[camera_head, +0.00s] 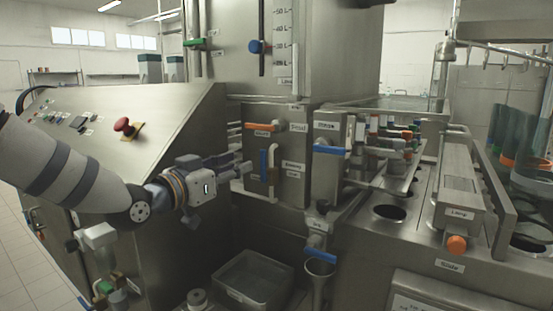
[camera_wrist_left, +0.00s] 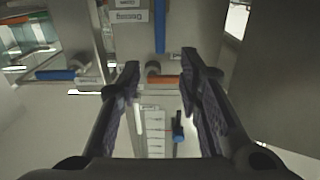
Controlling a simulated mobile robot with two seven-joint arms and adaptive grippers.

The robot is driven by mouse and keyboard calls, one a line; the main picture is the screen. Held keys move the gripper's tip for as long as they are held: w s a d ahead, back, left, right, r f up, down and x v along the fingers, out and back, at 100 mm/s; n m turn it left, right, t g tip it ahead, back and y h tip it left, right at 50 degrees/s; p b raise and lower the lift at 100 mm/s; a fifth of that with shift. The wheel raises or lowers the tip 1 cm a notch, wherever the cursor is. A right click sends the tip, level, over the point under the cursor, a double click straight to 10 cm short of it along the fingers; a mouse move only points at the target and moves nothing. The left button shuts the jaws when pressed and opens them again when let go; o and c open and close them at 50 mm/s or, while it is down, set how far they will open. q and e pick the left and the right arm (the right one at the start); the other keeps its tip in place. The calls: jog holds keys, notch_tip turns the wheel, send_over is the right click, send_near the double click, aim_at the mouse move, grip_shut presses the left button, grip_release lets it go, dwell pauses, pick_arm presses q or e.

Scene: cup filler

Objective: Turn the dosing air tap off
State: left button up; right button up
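A tap with an upright blue handle (camera_head: 263,163) sits on the grey valve panel, left of small labels. In the left wrist view its blue handle (camera_wrist_left: 160,28) is at the top, beside an upside-down label reading "Dosing" (camera_wrist_left: 128,16). My left gripper (camera_head: 243,168) is just left of this handle in the head view. In the left wrist view the gripper (camera_wrist_left: 160,72) has its fingers apart with nothing held between them. How far the fingertips are from the handle is unclear. My right gripper is not in view.
A sideways orange handle (camera_head: 260,127) sits above the blue one. Another sideways blue handle (camera_head: 330,149) is to the right. A control desk with a red button (camera_head: 123,125) stands left. A metal tray (camera_head: 253,279) lies below.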

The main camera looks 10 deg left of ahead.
aim_at(262, 159)
pick_arm(q)
jog(key=x, duration=0.3)
jog(key=f+b+x, duration=0.1)
jog(key=x, duration=0.2)
jog(key=b+x, duration=0.1)
jog(key=x, duration=0.2)
jog(key=shift+w+d+f, duration=0.1)
jog(key=shift+w+f, duration=0.2)
jog(key=shift+w+d+r, duration=0.1)
jog(key=shift+w+r, duration=0.05)
jog(key=shift+w, duration=0.2)
jog(key=shift+w+d+r, duration=0.1)
jog(key=shift+r, duration=0.15)
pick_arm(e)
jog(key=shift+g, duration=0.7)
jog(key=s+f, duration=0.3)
pick_arm(q)
grip_shut()
